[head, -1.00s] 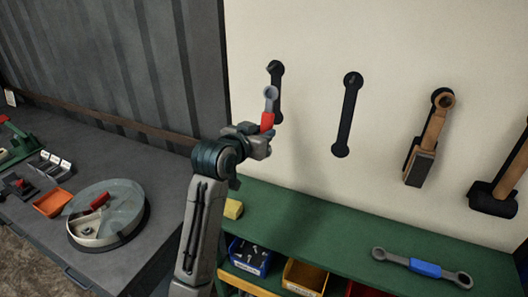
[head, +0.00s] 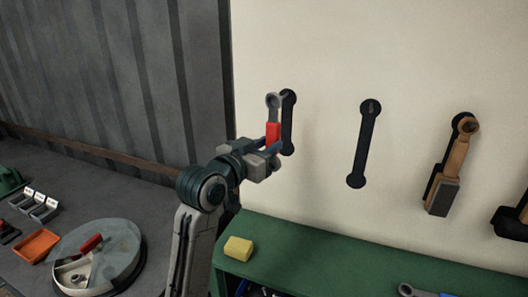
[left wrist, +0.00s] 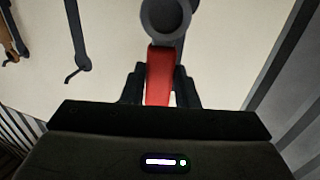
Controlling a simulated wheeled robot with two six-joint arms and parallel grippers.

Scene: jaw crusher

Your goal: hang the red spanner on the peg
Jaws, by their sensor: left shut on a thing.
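The red spanner (head: 273,132) has a grey ring end and a red grip. My left gripper (head: 272,149) is shut on its red grip and holds it nearly upright, ring end up. In the head view the ring overlaps the left edge of the leftmost dark spanner silhouette (head: 289,123) on the wall. I cannot make out the peg there, and cannot tell whether the ring touches it. In the left wrist view the red grip (left wrist: 160,76) sits between the fingers, with the ring at the top edge. My right gripper is not in view.
A second dark silhouette (head: 364,145) is bare. A tan spanner (head: 455,160) hangs further right. A yellow block (head: 238,248) and a blue-gripped spanner (head: 425,292) lie on the green shelf (head: 320,255). A round tray (head: 125,265) stands on the grey bench at left.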

